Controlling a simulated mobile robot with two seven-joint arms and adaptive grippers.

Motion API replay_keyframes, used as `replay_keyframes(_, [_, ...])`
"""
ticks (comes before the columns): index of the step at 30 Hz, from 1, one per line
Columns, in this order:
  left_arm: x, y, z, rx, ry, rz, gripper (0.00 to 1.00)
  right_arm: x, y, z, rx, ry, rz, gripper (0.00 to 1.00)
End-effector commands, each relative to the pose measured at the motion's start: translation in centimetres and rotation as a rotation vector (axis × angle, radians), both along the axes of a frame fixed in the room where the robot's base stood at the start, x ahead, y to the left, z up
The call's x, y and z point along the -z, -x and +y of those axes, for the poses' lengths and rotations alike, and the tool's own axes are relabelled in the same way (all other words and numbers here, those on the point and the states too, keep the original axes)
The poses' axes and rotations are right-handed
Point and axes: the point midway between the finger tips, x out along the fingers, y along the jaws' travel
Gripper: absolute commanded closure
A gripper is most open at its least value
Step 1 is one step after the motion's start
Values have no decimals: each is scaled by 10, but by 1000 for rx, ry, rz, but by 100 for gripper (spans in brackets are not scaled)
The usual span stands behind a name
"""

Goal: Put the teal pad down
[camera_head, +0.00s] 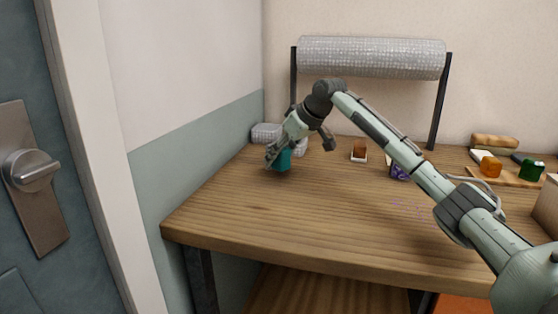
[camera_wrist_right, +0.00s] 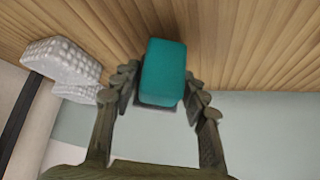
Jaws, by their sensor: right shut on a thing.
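The teal pad (camera_head: 284,160) is a small teal block at the far left part of the wooden table (camera_head: 300,225). My right gripper (camera_head: 271,158) is shut on it. In the right wrist view the pad (camera_wrist_right: 163,72) sits between the two fingers of the right gripper (camera_wrist_right: 160,95), with wood grain close behind it. I cannot tell whether the pad touches the table. A dark edge shows under the pad in the wrist view. My left gripper is not in view.
A bubble-wrap roll (camera_head: 370,58) hangs on a dark stand at the back. A wrapped bundle (camera_wrist_right: 62,62) lies beside the gripper. A brown block (camera_head: 359,151), a purple item (camera_head: 398,172) and a board with an orange block (camera_head: 490,166) and green block (camera_head: 531,169) stand right. The front middle is clear.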

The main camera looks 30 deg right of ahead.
Motion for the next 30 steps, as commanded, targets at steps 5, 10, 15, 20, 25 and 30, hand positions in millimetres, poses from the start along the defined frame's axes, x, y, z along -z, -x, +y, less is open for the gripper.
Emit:
replay_keyframes(5, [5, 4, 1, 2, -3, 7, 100, 17, 0, 0, 0, 0, -1, 91])
replay_keyframes(10, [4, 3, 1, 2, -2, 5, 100, 16, 0, 0, 1, -1, -1, 91])
replay_keyframes(15, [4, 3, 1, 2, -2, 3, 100, 19, 0, 0, 0, -1, 0, 50])
replay_keyframes(20, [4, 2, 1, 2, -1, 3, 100, 19, 0, 0, 0, -1, 0, 35])
replay_keyframes(25, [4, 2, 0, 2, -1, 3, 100, 19, 0, 0, 0, -1, 0, 35])
replay_keyframes(30, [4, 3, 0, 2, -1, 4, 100, 13, 2, -1, 1, -1, -1, 35])
